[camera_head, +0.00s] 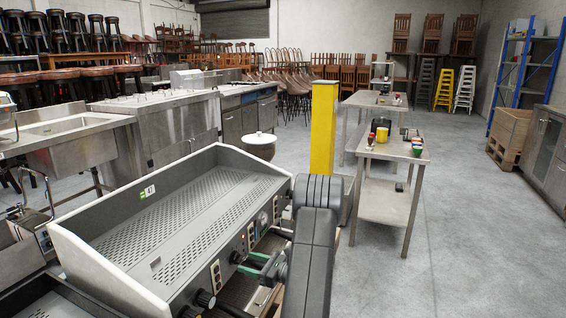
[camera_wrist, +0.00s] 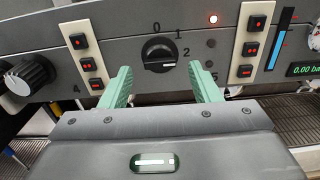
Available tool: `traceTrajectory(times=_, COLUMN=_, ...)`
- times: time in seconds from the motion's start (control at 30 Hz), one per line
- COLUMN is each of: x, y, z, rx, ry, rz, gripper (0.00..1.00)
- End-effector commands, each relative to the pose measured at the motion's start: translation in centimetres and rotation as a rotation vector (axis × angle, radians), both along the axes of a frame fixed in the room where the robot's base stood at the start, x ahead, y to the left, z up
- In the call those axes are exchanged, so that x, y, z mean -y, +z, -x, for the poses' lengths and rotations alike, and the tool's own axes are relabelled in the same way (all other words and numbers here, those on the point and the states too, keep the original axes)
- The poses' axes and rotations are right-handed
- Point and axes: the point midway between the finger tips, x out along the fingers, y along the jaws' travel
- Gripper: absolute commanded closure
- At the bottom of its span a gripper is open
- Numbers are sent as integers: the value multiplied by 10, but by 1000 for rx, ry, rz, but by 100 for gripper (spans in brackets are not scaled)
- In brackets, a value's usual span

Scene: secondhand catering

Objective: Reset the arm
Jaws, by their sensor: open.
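My gripper (camera_wrist: 160,88) has two green fingers, spread apart with nothing between them. In the wrist view it faces the front panel of a large espresso machine. A black rotary knob (camera_wrist: 159,54) marked 0, 1 and 2 sits just beyond and between the fingertips.
A steel table (camera_head: 385,203) with cups and small items stands right of the machine, beside a yellow post (camera_head: 323,127). A steel sink (camera_head: 75,127) is at left. Stacked chairs and stools fill the back. Open concrete floor (camera_head: 470,230) lies at right.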

Motion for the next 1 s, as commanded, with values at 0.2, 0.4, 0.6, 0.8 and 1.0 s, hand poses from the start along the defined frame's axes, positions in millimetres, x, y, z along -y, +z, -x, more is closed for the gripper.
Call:
traceTrajectory(times=0.2, x=-25, y=0, z=-10, rx=0, ry=1, rz=0, gripper=43)
traceTrajectory(times=0.4, x=-30, y=0, z=-13, rx=1, ry=-1, rz=1, gripper=43)
traceTrajectory(times=0.6, x=-30, y=0, z=-12, rx=3, ry=-1, rz=1, gripper=43)
traceTrajectory(times=0.8, x=-24, y=0, z=-10, rx=1, ry=-1, rz=0, gripper=43)
traceTrajectory(times=1.0, x=4, y=0, z=0, rx=-1, ry=-5, rz=1, gripper=43)
